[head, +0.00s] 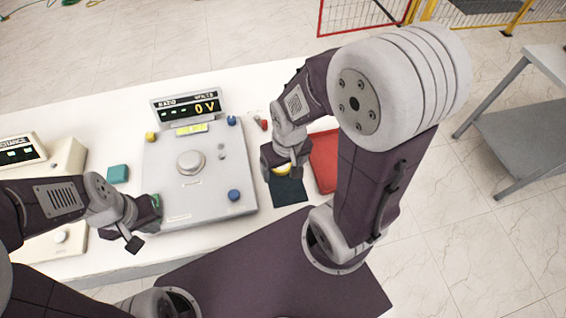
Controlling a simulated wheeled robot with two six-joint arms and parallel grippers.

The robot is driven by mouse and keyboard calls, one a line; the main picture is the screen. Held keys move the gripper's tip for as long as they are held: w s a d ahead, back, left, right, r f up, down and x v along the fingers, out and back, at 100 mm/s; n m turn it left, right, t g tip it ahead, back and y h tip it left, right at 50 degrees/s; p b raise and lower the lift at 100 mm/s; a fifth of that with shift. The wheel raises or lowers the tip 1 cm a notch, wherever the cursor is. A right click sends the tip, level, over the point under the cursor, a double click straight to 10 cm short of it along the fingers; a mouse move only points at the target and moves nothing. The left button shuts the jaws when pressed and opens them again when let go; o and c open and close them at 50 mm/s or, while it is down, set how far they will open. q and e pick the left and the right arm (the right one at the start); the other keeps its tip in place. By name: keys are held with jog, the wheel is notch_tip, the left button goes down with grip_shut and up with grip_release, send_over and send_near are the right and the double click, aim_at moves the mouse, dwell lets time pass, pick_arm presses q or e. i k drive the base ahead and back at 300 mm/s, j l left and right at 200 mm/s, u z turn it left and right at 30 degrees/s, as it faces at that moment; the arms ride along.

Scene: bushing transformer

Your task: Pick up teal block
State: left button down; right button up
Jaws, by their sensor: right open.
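The teal block (118,173) lies on the white table, just left of the ratio meter box (190,205), with nothing touching it. My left gripper (147,222) is at the box's front left corner, in front of and to the right of the block. A green knob (156,200) shows right beside its fingers. I cannot tell whether they touch it or how far they are apart. My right gripper (284,166) is open above the dark mat (290,192), right of the box. A yellow piece (282,170) shows at its fingers, partly hidden.
The box carries a yellow knob (150,137), blue knobs (234,195) and a raised display (190,105). A beige resistance meter (65,160) stands left of the block. A red tray (324,160) lies right of the mat. The table's back strip is clear.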

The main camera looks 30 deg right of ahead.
aim_at(117, 175)
jog(key=k+l+u, duration=0.1)
jog(key=u, duration=0.2)
jog(key=k+l+u, duration=0.1)
jog(key=u, duration=0.2)
jog(key=i+j+u, duration=0.15)
jog(key=u, duration=0.4)
jog(key=i+j+u, duration=0.5)
jog(key=i+j, duration=0.05)
jog(key=i, duration=0.05)
